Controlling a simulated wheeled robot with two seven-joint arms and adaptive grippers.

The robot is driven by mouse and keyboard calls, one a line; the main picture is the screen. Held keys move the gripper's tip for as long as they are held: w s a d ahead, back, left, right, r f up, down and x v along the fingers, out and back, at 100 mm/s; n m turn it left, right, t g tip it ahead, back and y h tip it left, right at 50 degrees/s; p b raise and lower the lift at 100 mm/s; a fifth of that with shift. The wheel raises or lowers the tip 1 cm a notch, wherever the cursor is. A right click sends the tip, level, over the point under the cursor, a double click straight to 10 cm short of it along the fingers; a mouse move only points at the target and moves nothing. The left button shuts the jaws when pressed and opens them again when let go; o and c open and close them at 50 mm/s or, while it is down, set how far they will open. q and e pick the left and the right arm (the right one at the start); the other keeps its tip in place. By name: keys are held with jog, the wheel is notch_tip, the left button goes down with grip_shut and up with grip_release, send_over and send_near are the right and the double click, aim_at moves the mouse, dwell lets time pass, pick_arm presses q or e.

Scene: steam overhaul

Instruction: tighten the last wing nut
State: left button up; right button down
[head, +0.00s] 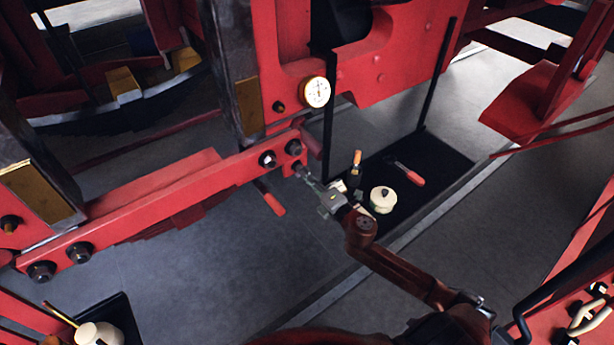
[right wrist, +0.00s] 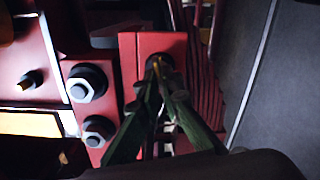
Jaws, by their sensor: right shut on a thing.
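My right gripper (head: 306,174) reaches in from the lower right to the end of the red bar. In the right wrist view its fingertips (right wrist: 162,82) are shut on a small brass-coloured piece, which I take for the wing nut (right wrist: 157,64). The nut sits against a dark round seat on a red block (right wrist: 128,58). The fingers cover most of it, so its wings and how far it is turned cannot be made out. My left gripper is not in view.
Two dark hex nuts (right wrist: 87,82) sit close beside the fingers. A red bar (head: 150,200) runs to the lower left. A dial gauge (head: 316,92) is above.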

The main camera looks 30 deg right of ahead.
jog(key=m+p, duration=0.2)
jog(key=m, duration=0.1)
jog(key=shift+m, duration=0.3)
dwell(0.3)
jog(key=c, duration=2.1)
grip_release()
